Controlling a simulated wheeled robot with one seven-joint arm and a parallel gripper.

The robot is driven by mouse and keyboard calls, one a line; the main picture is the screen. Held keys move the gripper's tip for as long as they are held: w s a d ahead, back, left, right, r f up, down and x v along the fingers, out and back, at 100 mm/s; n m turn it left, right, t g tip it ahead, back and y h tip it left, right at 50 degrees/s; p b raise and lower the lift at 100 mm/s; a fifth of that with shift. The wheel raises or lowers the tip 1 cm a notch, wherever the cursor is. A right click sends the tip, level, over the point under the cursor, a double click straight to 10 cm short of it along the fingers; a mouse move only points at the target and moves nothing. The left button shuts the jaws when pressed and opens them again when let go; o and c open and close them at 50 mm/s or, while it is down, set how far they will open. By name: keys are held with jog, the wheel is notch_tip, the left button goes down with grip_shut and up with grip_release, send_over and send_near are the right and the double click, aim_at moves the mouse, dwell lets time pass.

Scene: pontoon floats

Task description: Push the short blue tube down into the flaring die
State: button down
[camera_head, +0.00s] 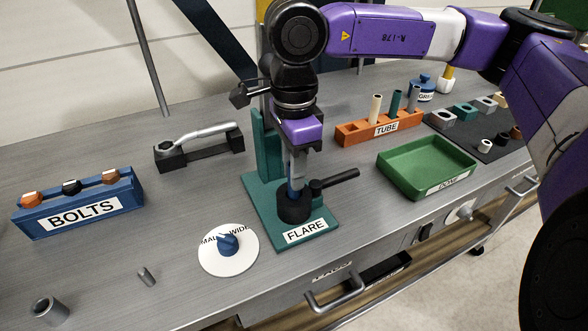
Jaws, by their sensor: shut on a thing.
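My gripper (297,165) points straight down over the flaring die and is shut on the short blue tube (294,190). Only a small piece of the blue tube shows between the fingers and the die. The black round die (294,207) stands on the teal FLARE base (262,213), with a black handle sticking out to the right. The tube looks upright, with its lower end at or in the die's top. How deep it sits cannot be told.
A white dial (229,262) with a blue knob lies in front left. A blue BOLTS rack (80,205), a wrench on a black holder (199,149), an orange TUBE rack (380,129) and a green tray (427,165) stand around. Loose grey pieces lie at front left.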

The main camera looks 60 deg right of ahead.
jog(key=shift+f+b, duration=0.55)
jog(key=shift+b, duration=0.05)
jog(key=c, duration=1.2)
grip_release()
jog(key=shift+o, duration=0.2)
notch_tip(320, 180, up, 8)
jog(key=shift+f, duration=0.1)
